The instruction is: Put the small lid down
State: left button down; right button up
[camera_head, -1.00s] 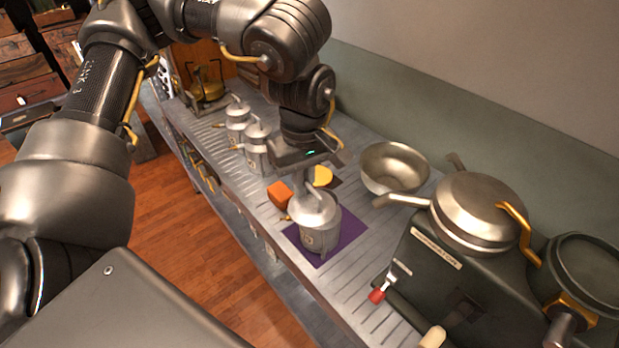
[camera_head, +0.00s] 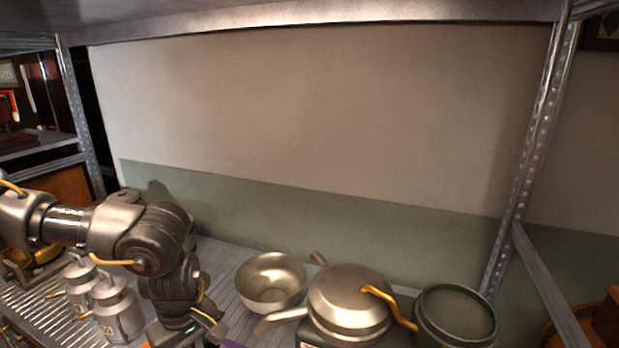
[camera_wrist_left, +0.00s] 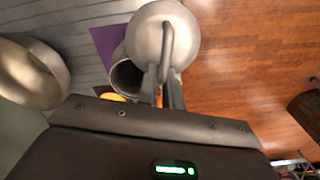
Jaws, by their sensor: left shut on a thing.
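My left gripper (camera_wrist_left: 162,88) is shut on the loop handle of a small round metal lid (camera_wrist_left: 185,36) in the left wrist view. The lid is held in front of the open mouth of a metal canister (camera_wrist_left: 126,77), covering part of it and reaching out over the wooden floor in the picture. The canister stands on a purple mat (camera_wrist_left: 104,43). In the head view my left arm reaches down to the shelf at the bottom, where the gripper's fingertips, the lid and the canister are out of frame. My right gripper is not in view.
A metal bowl (camera_head: 271,281), a lidded pan (camera_head: 348,301) and a dark pot (camera_head: 455,316) stand to the right of my arm. Two lidded canisters, one here (camera_head: 117,312), stand to its left. A metal upright (camera_head: 533,150) rises at right.

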pick_arm(q)
jog(key=shift+s, duration=0.2)
jog(key=shift+s+d+m, duration=0.15)
jog(key=shift+d+m, duration=0.05)
jog(key=shift+m, duration=1)
jog(key=shift+s+f+m, duration=0.1)
jog(key=shift+s+m, duration=0.25)
jog(key=shift+m, duration=0.55)
jog(key=s+m, duration=0.2)
jog(key=m, duration=0.1)
jog(key=s+m, duration=0.2)
jog(key=shift+f+m, duration=0.1)
jog(key=shift+m, duration=0.3)
jog(key=w+n, duration=0.5)
jog(key=shift+w+a, duration=0.1)
jog(key=shift+r, duration=0.25)
